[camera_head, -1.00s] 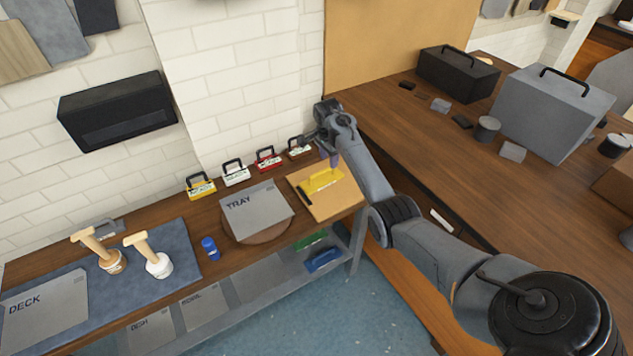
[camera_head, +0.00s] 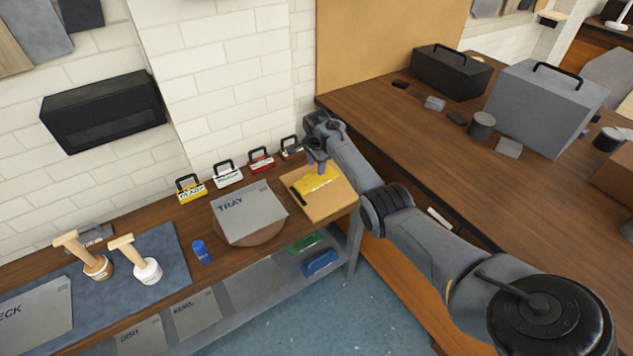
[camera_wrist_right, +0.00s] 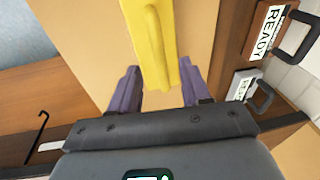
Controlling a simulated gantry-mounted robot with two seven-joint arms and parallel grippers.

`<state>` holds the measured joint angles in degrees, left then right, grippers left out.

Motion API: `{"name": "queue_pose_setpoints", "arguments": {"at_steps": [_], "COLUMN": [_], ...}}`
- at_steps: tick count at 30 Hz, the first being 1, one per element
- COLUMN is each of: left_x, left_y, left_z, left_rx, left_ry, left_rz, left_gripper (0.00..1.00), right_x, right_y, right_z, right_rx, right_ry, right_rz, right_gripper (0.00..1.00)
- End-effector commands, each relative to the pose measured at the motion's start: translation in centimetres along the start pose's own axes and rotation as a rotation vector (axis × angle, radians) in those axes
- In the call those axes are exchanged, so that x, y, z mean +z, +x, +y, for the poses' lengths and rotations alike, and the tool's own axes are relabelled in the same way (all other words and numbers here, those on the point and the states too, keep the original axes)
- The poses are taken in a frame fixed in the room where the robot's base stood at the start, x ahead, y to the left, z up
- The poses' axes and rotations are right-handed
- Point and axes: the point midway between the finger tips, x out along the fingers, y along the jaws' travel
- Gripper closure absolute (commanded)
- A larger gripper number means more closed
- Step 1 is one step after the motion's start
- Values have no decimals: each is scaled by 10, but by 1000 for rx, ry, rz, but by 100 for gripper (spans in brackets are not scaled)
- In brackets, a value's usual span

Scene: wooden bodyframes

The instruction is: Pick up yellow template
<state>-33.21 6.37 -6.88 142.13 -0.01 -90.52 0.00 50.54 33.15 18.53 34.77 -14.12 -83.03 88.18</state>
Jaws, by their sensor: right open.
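The yellow template (camera_head: 314,179) lies on a tan board (camera_head: 328,203) at the right end of the workbench. My right gripper (camera_head: 318,165) hangs over the template's far end. In the right wrist view the yellow template (camera_wrist_right: 155,45) has a raised ridge, and its near end reaches between the two purple fingers of my right gripper (camera_wrist_right: 157,90). The fingers are apart, with a gap on each side of the template. I cannot tell whether they are down at its height. My left gripper is in neither view.
A grey TRAY sheet (camera_head: 250,212) on a round wooden disc lies left of the board. Several handled tags, including a red one (camera_head: 261,162), stand along the wall. A brown counter (camera_head: 400,125) with grey and black boxes is at the right.

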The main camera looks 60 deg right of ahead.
Motion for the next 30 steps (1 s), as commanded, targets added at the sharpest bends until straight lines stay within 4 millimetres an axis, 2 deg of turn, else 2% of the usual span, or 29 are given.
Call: {"name": "queue_pose_setpoints", "arguments": {"at_steps": [1, 6, 30], "left_x": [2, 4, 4], "left_y": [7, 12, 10], "left_z": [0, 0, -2], "left_rx": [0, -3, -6], "left_ry": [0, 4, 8], "left_rz": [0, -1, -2], "left_gripper": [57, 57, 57], "right_x": [0, -1, 0], "right_y": [9, 20, 25], "right_z": [0, 0, 1], "right_rx": [0, -1, 0], "right_ry": [1, 1, 1], "right_rz": [0, 1, 0], "right_gripper": [53, 53, 53]}}
